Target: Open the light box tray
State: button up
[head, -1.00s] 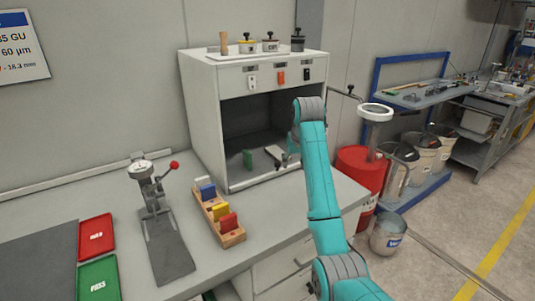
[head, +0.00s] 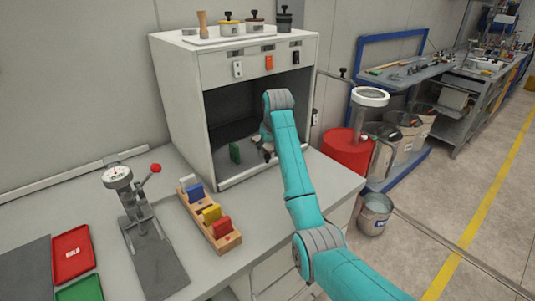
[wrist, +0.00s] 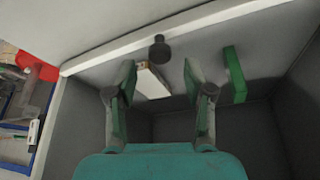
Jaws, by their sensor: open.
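The light box (head: 180,105) is a white cabinet with a dark, open-fronted inside, standing on the bench. I cannot make out a separate tray; the light box floor and its pale front lip (wrist: 215,18) show in the wrist view. A dark round knob (wrist: 160,48) stands by that lip. My gripper (head: 265,152) is at the open front of the light box. In the wrist view my gripper (wrist: 160,76) is open, its fingers apart, with the knob just beyond the fingertips. A pale flat piece (wrist: 151,83) shows between the fingers, not held.
A wooden rack (head: 228,240) with coloured blocks and a gauge stand (head: 155,250) are on the bench. A red drum (head: 350,148) stands right of the box.

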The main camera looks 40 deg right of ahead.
jog(key=shift+x, duration=1.5)
grip_shut()
